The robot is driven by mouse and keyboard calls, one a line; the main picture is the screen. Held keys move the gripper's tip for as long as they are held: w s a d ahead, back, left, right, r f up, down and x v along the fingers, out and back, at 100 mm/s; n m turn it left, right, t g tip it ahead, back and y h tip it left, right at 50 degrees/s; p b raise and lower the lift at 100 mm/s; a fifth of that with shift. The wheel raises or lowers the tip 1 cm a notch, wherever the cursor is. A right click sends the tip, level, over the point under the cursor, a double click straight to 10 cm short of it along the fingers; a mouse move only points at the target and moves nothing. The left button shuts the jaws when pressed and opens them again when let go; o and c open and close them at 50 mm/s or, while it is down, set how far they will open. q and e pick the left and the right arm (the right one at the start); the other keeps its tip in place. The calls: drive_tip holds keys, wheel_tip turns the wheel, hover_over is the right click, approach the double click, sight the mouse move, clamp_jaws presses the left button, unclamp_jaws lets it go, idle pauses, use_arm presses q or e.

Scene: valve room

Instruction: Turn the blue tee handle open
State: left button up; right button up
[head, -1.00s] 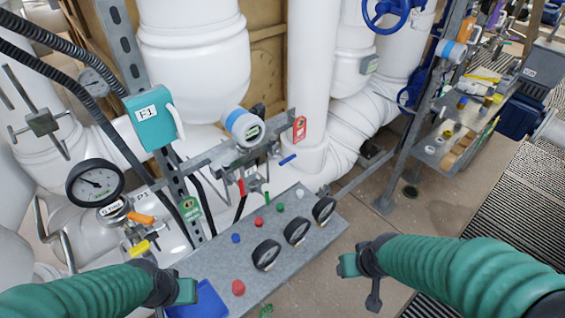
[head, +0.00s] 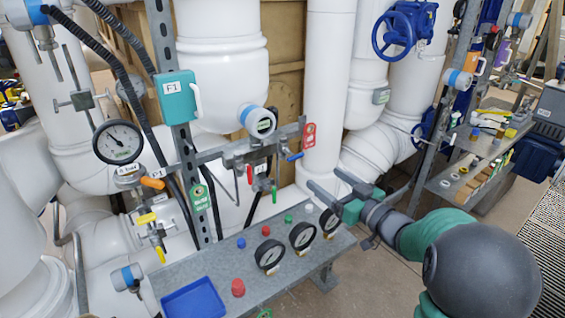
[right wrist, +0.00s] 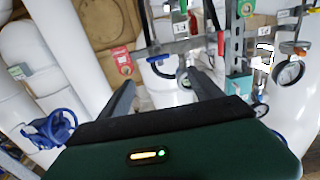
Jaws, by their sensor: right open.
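The blue tee handle (head: 295,157) sits at the right end of the small valve manifold, just left of a red tag (head: 309,135). Its short blue bar is slightly tilted. My right gripper (head: 323,177) is open and empty, its two grey fingers pointing left towards the manifold. The fingertips appear just right of and below the handle in the head view, apart from it. In the right wrist view the fingers (right wrist: 163,90) stand apart with the manifold beyond them. My left gripper is out of view.
A grey panel (head: 335,243) with gauges and coloured buttons lies below the manifold. A red lever (head: 249,174) and a green lever (head: 274,194) hang near the handle. A large white pipe (head: 328,100) stands behind. A blue tray (head: 194,301) is at front left.

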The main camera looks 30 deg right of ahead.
sight(297, 157)
drive_tip(key=w, duration=1.4)
drive_tip(key=shift+w+a+f, duration=0.1)
drive_tip(key=shift+w+a, duration=0.2)
drive_tip(key=shift+a, duration=0.1)
drive_tip(key=shift+d, duration=0.1)
drive_tip(key=shift+s, duration=0.1)
drive_tip(key=shift+c, duration=1)
drive_tip(key=c, duration=1.2)
